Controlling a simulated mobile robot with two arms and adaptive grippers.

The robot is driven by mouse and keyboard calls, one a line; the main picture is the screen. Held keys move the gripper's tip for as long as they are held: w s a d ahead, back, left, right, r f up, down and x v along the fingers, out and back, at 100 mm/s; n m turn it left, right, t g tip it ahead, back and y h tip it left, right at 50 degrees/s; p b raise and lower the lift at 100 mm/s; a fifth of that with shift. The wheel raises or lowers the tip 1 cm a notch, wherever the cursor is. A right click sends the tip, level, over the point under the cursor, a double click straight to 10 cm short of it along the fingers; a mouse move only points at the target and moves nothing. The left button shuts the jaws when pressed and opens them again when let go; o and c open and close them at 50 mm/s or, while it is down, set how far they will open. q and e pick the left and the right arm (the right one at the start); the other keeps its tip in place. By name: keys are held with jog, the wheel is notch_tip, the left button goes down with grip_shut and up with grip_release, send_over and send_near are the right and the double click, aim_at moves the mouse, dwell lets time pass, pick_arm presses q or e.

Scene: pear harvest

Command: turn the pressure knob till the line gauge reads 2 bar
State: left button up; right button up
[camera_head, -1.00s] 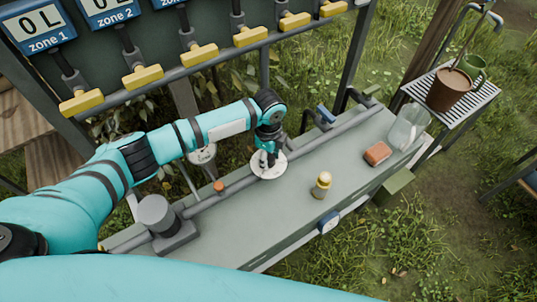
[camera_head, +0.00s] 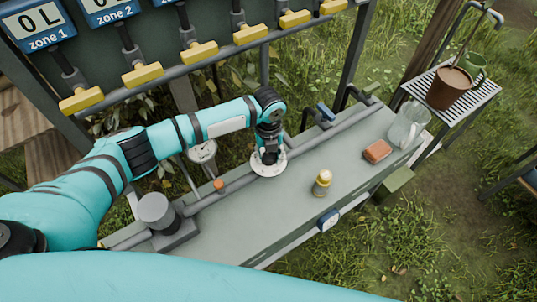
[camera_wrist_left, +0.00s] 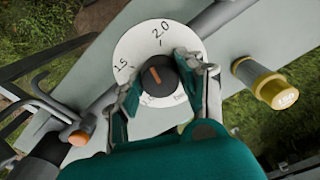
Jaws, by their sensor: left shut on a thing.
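The pressure knob (camera_wrist_left: 159,76) is dark with an orange mark, on a white dial (camera_wrist_left: 183,44) printed 1.5 and 2.0. The mark slants a little left of the 2.0; its exact setting is hard to tell. My left gripper (camera_wrist_left: 163,82) is shut on the knob, one finger on each side. In the head view the left gripper (camera_head: 268,156) stands over the white dial (camera_head: 268,171) on the bench, hiding the knob. A round white gauge (camera_head: 203,152) stands behind the pipe; its needle is too small to read. My right gripper is not in view.
A yellow-capped brass piece (camera_head: 322,183), a reddish-brown block (camera_head: 377,151) and a clear jar (camera_head: 409,126) stand on the grey bench (camera_head: 290,205). A pipe with an orange cap (camera_head: 218,185) runs along its back. Yellow valve handles (camera_head: 199,55) hang above.

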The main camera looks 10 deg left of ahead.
aim_at(269, 156)
pick_arm(q)
jog(key=m, duration=0.4)
jog(key=shift+w+r+m+b, duration=0.1)
jog(key=shift+m+b, duration=0.25)
jog(key=shift+m, duration=0.05)
dwell(0.4)
jog(key=o, duration=1.1)
jog(key=shift+o, duration=0.2)
notch_tip(269, 156, up, 12)
